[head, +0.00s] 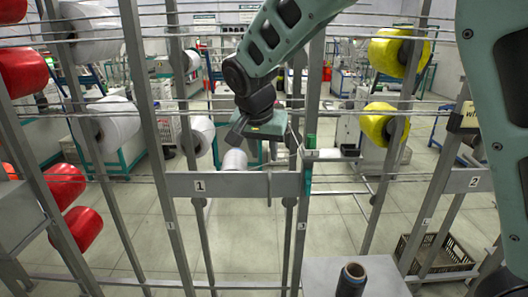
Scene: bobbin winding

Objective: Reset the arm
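My arm reaches in from the upper right, bends near the top, and hangs down at the middle of the rack in the head view. My gripper (262,142) is at its lower end, above the plate labelled 1 (232,185). A white bobbin (234,161) shows just below and left of the gripper, at the plate's upper edge. I cannot tell whether the gripper touches it, and the fingertips are too small and cluttered to read. A dark bobbin (352,279) stands upright on a grey surface (318,277) at the bottom.
Metal rack posts and thin rails stand around the arm. Red bobbins (83,229) and white bobbins (115,120) hang at the left, yellow bobbins (384,124) at the right. A brown crate (437,257) sits on the floor at lower right. Machines stand behind on open tiled floor.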

